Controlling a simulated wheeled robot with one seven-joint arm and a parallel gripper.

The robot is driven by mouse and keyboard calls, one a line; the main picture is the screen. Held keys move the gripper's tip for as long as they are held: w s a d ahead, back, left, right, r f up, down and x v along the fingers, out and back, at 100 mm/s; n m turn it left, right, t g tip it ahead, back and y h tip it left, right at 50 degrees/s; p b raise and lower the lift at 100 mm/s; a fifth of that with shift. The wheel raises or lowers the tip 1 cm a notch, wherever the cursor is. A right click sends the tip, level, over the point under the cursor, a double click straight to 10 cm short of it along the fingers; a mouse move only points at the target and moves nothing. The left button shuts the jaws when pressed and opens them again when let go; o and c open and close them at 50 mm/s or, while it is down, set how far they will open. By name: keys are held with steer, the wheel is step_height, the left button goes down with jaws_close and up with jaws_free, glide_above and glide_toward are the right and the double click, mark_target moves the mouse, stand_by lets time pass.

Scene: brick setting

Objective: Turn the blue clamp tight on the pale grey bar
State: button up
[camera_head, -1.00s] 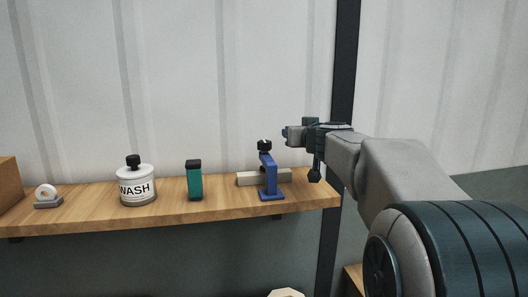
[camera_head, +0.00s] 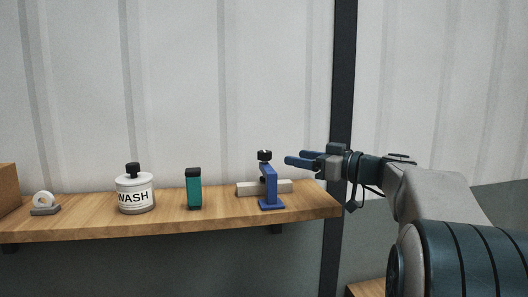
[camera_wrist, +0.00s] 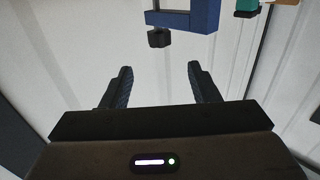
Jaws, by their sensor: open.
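The blue clamp (camera_head: 269,186) stands upright on the wooden shelf, around the pale grey bar (camera_head: 248,189), with a black knob (camera_head: 265,155) on top. The bar lies flat on the shelf and shows on both sides of the clamp. My gripper (camera_head: 296,161) is just right of the knob at about its height, fingers pointing left, open and empty. In the wrist view the two fingers (camera_wrist: 160,68) are spread apart. Beyond them are the knob (camera_wrist: 159,38) and part of the blue clamp (camera_wrist: 197,17); the bar cannot be made out there.
The wooden shelf (camera_head: 95,223) also holds a teal bottle (camera_head: 194,189) with a dark cap, a white WASH jar (camera_head: 135,197) and a small white roll on a grey base (camera_head: 44,203). A dark post (camera_head: 343,80) stands at the right, behind my arm.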

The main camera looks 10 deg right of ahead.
mark_target(269, 152)
steer(key=p+x, duration=0.3)
steer(key=x, duration=0.7)
steer(key=shift+w+r+p, duration=0.1)
steer(key=shift+p, duration=0.2)
steer(key=shift+w+a, duration=0.5)
steer(key=c, duration=1)
steer(key=shift+a, duration=0.15)
steer(key=shift+o, duration=0.2)
steer(key=shift+f+b, duration=0.3)
steer(key=shift+b, duration=0.1)
